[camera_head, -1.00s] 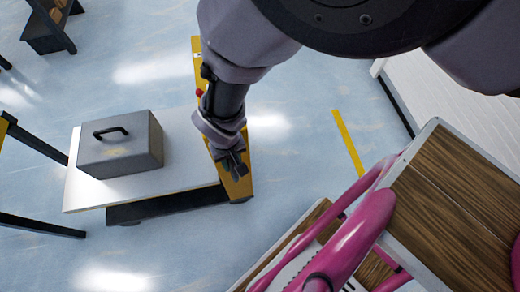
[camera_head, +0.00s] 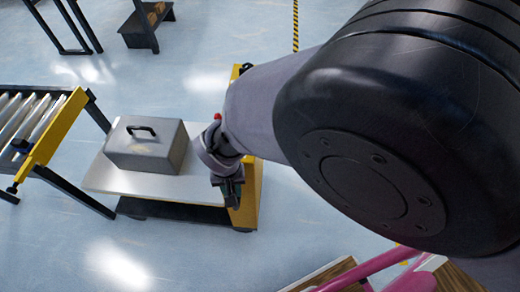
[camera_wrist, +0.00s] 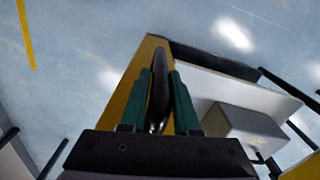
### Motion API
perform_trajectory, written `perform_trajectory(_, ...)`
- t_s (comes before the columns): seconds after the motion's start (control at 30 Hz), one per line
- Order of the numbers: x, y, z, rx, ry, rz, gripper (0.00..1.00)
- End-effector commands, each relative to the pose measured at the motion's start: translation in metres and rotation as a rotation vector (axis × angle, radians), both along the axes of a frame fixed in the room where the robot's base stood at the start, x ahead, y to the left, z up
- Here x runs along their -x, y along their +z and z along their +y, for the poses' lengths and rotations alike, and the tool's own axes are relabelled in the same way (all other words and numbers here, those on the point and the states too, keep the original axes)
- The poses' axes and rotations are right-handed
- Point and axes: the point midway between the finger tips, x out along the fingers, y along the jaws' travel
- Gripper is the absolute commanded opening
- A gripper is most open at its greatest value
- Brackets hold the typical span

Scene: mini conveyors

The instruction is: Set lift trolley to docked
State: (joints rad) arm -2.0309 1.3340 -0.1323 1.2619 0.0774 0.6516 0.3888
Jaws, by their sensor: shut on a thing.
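The lift trolley has a white platform (camera_head: 190,188) and a yellow upright end (camera_head: 247,200). A grey box with a black handle (camera_head: 148,147) sits on the platform. My gripper (camera_head: 229,192) is at the trolley's yellow end. In the wrist view, the green fingers of my gripper (camera_wrist: 158,100) are closed around a dark upright handle (camera_wrist: 159,82) in front of the yellow end (camera_wrist: 130,85). The grey box also shows in the wrist view (camera_wrist: 243,124). My arm hides part of the yellow end in the head view.
A roller conveyor (camera_head: 48,135) with a yellow side rail stands left of the trolley, its dark leg close to the platform's left edge. A dark stand (camera_head: 145,25) is at the back. Pink tubing (camera_head: 370,268) and wood are at the lower right. Floor in front is clear.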

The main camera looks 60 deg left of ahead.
Motion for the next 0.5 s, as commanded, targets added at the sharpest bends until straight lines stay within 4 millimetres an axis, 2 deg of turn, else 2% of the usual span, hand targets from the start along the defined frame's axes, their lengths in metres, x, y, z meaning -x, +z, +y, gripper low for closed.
perform_trajectory(0.13,0.0000,0.0002,0.0002,-0.001,0.001,0.000,0.00)
perform_trajectory(0.17,0.0000,0.0002,0.0002,-0.001,0.001,0.000,0.33)
perform_trajectory(0.2,-0.0001,0.0001,0.0003,-0.001,0.001,0.000,0.49)
perform_trajectory(0.23,-0.0001,0.0001,0.0003,-0.001,0.001,0.000,0.57)
perform_trajectory(0.5,-0.0005,0.0002,0.0003,-0.001,0.000,0.000,0.57)
